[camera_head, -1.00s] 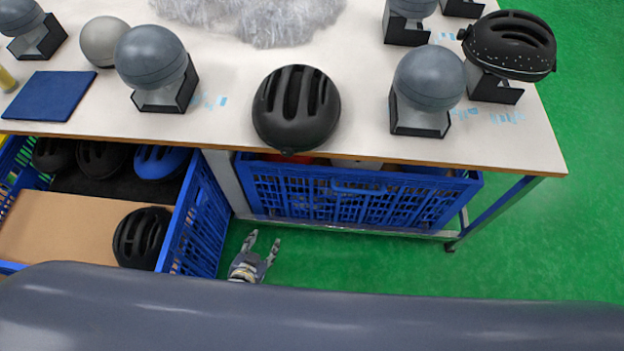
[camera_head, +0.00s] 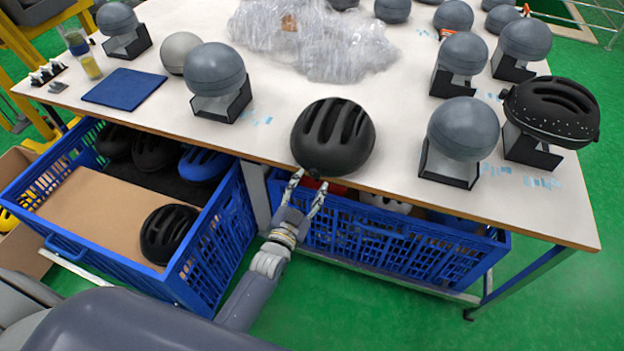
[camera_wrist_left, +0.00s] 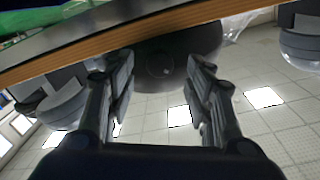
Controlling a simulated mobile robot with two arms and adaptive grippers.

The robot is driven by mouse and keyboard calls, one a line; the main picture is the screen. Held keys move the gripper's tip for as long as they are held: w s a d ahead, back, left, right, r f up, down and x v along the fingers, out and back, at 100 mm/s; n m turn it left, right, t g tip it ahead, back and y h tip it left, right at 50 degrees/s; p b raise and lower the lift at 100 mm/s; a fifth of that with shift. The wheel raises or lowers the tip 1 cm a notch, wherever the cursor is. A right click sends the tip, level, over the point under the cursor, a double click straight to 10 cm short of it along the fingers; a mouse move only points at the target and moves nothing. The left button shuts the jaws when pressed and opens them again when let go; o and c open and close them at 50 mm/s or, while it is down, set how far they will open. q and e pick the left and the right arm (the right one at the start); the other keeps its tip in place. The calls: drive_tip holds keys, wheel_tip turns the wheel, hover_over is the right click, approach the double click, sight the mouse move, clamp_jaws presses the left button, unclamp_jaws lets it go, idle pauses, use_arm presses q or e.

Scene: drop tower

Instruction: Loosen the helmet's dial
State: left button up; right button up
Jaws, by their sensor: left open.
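A black vented helmet (camera_head: 333,137) rests on the white table at its front edge, with its rear toward me. In the left wrist view the helmet (camera_wrist_left: 190,45) fills the top middle, and a small round dial (camera_wrist_left: 160,66) shows dark on it between my fingers. In the head view the dial is too small to make out clearly. My left gripper (camera_head: 311,187) is open and empty, just in front of the table edge below the helmet's rear. The open fingers (camera_wrist_left: 163,75) flank the dial in the wrist view and look apart from it. My right gripper is out of view.
The table's wooden front edge (camera_head: 400,195) lies close to my left gripper. Grey head forms (camera_head: 218,75) stand either side, one wearing a speckled black helmet (camera_head: 552,108). A blue crate (camera_head: 225,235) with helmets and a second crate (camera_head: 400,250) sit below the table.

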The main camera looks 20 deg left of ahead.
sight(315, 173)
use_arm(q)
drive_tip(key=shift+w+d+f, duration=0.1)
drive_tip(key=shift+w, duration=1.25)
drive_tip(key=shift+c, duration=0.9)
drive_tip(key=c, duration=0.9)
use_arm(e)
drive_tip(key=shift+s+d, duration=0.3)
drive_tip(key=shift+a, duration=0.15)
